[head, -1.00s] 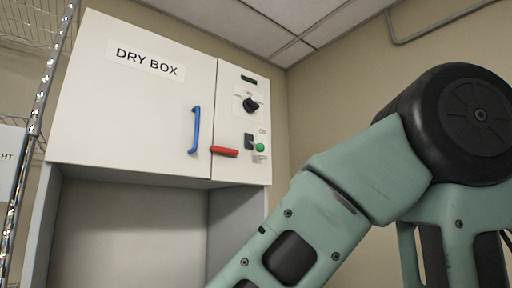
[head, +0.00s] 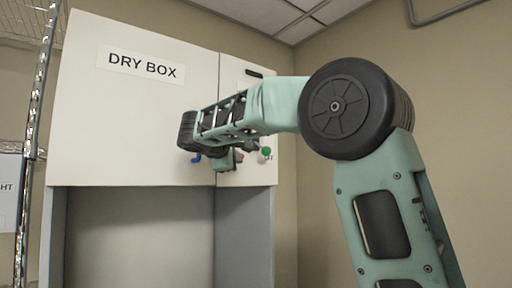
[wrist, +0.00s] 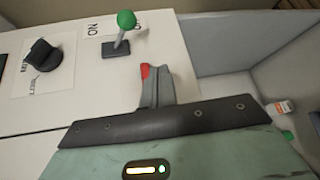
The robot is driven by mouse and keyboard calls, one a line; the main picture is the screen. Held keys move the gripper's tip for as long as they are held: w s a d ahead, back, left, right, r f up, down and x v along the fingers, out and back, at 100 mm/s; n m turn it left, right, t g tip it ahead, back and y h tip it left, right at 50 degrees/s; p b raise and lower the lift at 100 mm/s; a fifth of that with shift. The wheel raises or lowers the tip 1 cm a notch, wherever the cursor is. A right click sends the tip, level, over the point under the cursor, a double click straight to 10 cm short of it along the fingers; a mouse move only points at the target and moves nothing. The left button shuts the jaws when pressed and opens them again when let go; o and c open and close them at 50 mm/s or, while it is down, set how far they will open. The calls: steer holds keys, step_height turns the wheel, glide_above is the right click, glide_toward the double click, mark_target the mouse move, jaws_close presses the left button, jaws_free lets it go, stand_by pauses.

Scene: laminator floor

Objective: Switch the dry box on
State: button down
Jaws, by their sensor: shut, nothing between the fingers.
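The dry box (head: 130,120) is a white cabinet with a control strip on its right. On the strip, a lever with a green ball (head: 266,151) stands by an "ON" label; the wrist view shows the ball (wrist: 126,20) on a stem from a black base (wrist: 116,49). I cannot tell the lever's set position. My gripper (wrist: 157,85) is shut and empty, in front of the strip, apart from the lever. A red handle (wrist: 145,70) shows beside its fingers, mostly hidden; I cannot tell whether they touch.
A black knob (wrist: 42,55) sits above the lever on the strip. A blue door handle (head: 196,157) is mostly hidden behind my arm. An open bay lies below the cabinet. A wire shelf post (head: 36,130) stands at left.

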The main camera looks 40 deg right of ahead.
steer(key=shift+m+h, duration=0.3)
steer(key=shift+h, duration=0.3)
steer(key=r, duration=0.1)
steer(key=d+r, duration=0.1)
steer(key=r, duration=0.1)
steer(key=shift+s+d+r, duration=0.3)
steer(key=shift+d, duration=0.1)
steer(key=shift+p+x, duration=2.6)
steer(key=shift+x, duration=2.35)
